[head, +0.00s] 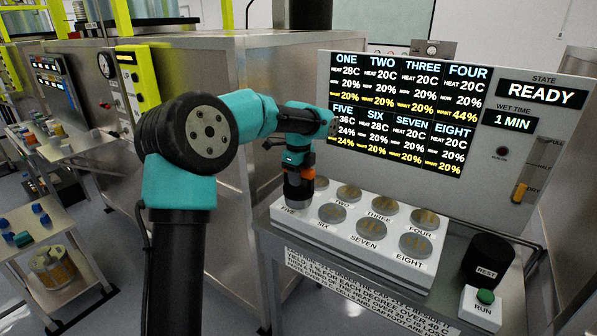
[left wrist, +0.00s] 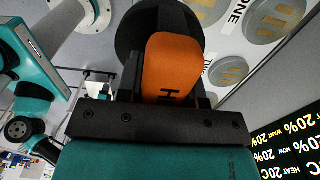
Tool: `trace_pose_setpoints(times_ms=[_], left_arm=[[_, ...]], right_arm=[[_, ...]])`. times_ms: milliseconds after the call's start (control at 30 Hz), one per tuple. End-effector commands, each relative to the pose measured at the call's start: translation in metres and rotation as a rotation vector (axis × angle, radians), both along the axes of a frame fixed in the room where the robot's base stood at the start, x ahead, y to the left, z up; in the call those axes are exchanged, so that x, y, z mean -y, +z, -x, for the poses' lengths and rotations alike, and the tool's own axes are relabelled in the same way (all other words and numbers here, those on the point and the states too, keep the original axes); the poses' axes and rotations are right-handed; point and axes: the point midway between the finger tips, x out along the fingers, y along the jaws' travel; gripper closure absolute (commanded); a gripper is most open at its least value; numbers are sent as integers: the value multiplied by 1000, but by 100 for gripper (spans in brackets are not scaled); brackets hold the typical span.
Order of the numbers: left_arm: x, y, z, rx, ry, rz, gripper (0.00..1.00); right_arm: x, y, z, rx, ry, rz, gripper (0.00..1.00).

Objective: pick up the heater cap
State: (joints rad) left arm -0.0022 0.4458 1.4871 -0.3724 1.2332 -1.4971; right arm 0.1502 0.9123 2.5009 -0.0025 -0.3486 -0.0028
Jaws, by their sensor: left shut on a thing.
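My left gripper (head: 298,168) is over the FIVE spot at the left end of the white station's front row. It is shut on the heater cap (head: 299,190), which has an orange grip block and a dark round body. In the left wrist view the cap's orange block (left wrist: 171,68), marked H, sits between the fingers, with the black disc behind it. The cap is low over FIVE; whether it touches the plate there I cannot tell. The right gripper is not in view.
The white station (head: 410,268) has several round metal plates. The display panel (head: 410,115) behind it reads FIVE 36C. A black REST cylinder (head: 488,255) and the RUN box (head: 480,310) with its green button stand at the right. A steel cabinet (head: 235,150) is behind my arm.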

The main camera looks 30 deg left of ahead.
Motion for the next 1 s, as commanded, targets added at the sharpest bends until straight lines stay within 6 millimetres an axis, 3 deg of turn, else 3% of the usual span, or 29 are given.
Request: trace_pose_setpoints(times_ms=[200,433,633,1000], left_arm=[[25,6,41,3,-3,0,100],[45,9,73,3,-2,0,100],[52,10,84,3,-1,0,100],[52,10,85,2,-1,0,100]], right_arm=[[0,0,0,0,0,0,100],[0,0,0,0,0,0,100],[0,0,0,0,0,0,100],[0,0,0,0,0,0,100]])
